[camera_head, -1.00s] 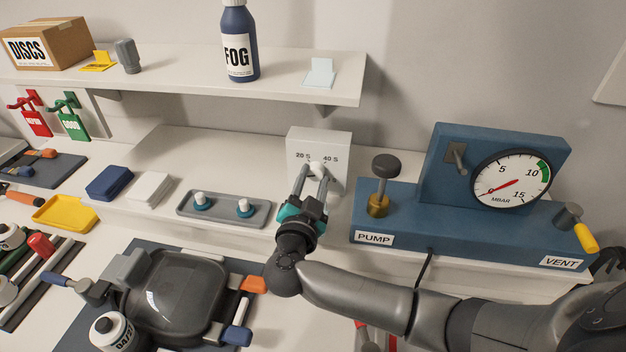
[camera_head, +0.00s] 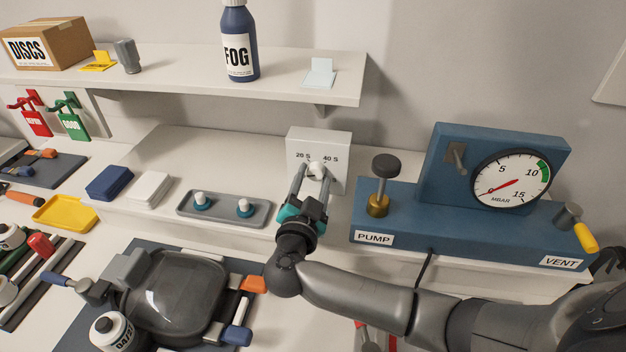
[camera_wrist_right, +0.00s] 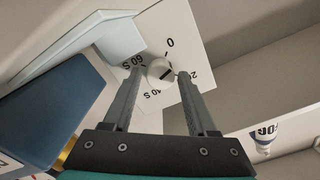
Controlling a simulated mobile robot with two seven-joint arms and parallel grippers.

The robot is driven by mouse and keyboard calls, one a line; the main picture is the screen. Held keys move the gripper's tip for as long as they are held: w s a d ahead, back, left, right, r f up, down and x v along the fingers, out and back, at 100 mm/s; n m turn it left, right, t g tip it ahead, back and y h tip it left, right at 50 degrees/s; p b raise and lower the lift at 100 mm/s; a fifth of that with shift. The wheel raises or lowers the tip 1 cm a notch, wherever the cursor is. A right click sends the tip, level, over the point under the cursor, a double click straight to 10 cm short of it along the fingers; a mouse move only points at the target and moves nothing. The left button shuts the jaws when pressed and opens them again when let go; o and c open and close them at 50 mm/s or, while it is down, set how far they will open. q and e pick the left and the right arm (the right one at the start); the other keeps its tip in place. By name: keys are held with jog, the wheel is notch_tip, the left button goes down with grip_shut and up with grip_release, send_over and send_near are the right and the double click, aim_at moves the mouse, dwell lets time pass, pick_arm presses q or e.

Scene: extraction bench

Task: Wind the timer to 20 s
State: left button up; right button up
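The timer (camera_head: 337,181) is a white box with a round white knob (camera_head: 316,169) on its front, and "20 S" and "40 S" show above the knob. In the right wrist view the knob (camera_wrist_right: 159,71) sits on a white dial face (camera_wrist_right: 181,25) with 0, 20, 40 and 60 S around it. A short dark mark on the knob runs slantwise; which number it points at is unclear. My right gripper (camera_head: 314,170) is at the knob, its fingers spread on either side with small gaps showing in the wrist view (camera_wrist_right: 162,74). My left gripper is out of view.
Right of the timer stands a blue pump unit (camera_head: 450,233) with a gauge (camera_head: 511,182). A grey tray (camera_head: 224,216) with white-topped pieces lies to the left. A shelf (camera_head: 190,84) with a FOG bottle (camera_head: 238,45) is above. Bare bench lies behind the tray.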

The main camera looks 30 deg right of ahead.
jog(key=shift+o, duration=1)
jog(key=v, duration=0.7)
jog(key=shift+s+a, duration=0.2)
jog(key=shift+r+p, duration=0.1)
jog(key=shift+p, duration=0.2)
